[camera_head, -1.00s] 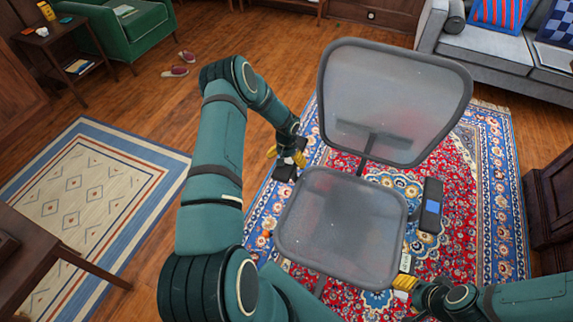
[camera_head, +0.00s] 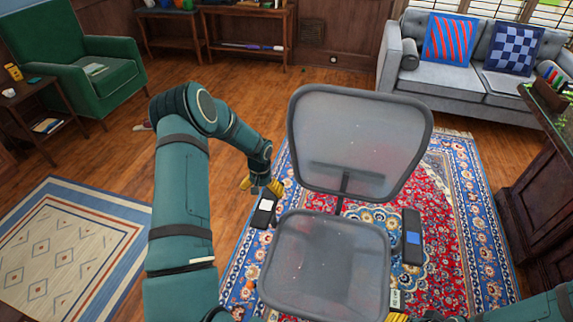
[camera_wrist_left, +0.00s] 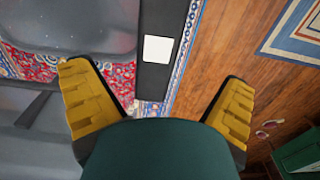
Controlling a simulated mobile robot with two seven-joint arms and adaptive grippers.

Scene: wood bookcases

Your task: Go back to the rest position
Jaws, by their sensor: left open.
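My left gripper (camera_head: 262,186) is open and empty, with yellow fingers, beside the left armrest of a grey mesh office chair (camera_head: 325,262). In the left wrist view its two yellow fingers (camera_wrist_left: 158,88) stand wide apart with nothing between them. The dark armrest with a white patch (camera_wrist_left: 157,48) lies beyond the fingers there; I cannot tell whether they touch it. My right gripper (camera_head: 398,317) shows only as a bit of yellow at the bottom edge, by the chair seat; its fingers are mostly cut off.
The chair stands on a red and blue patterned rug (camera_head: 450,215). A grey sofa (camera_head: 455,80) is at the back right, and a dark wooden cabinet (camera_head: 535,195) at the right. A green armchair (camera_head: 95,65) and a small side table (camera_head: 30,95) stand at the left. Wood floor lies open between them.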

